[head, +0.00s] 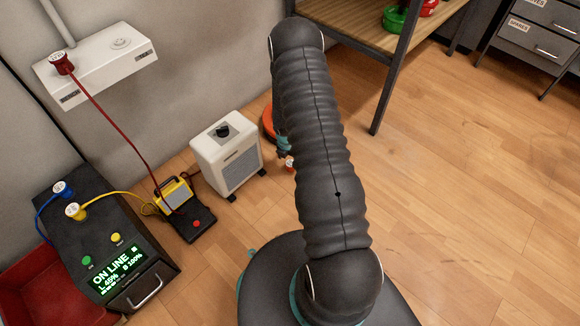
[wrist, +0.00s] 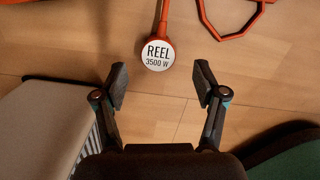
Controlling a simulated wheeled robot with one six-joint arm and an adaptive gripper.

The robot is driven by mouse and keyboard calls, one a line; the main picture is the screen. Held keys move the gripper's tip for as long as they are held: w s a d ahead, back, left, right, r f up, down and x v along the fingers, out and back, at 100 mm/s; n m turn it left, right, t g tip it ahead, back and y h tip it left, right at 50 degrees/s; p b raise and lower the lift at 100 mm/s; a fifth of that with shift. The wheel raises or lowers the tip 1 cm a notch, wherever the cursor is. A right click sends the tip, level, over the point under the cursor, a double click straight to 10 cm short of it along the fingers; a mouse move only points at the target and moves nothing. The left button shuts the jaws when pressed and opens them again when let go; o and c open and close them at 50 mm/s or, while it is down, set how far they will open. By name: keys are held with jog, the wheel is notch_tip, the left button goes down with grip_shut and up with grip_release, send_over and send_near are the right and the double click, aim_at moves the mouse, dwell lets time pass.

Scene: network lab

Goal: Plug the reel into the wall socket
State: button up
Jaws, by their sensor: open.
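The reel's plug, with an orange rim and a white face reading REEL 3500 W, lies over the wood floor in the wrist view (wrist: 157,62); its orange cord runs up out of frame. My gripper (wrist: 160,82) is open and empty, its two fingers left and right of the plug's near side, apart from it. In the head view the orange reel (head: 268,123) is mostly hidden behind my arm. The white wall socket box (head: 105,70) holds a red plug (head: 61,63) at its left; its right round outlet (head: 121,43) is empty.
A white heater (head: 226,158) stands close left of my gripper. A black power unit (head: 110,235) holds blue and yellow plugs. Floor at right is clear, below a shelf (head: 350,20).

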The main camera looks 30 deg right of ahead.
aim_at(290, 164)
jog(key=f, duration=0.1)
jog(key=f+b, duration=0.1)
jog(key=f, duration=0.2)
jog(key=shift+w+d+f, duration=0.3)
jog(key=shift+f, duration=0.1)
jog(key=c, duration=1.2)
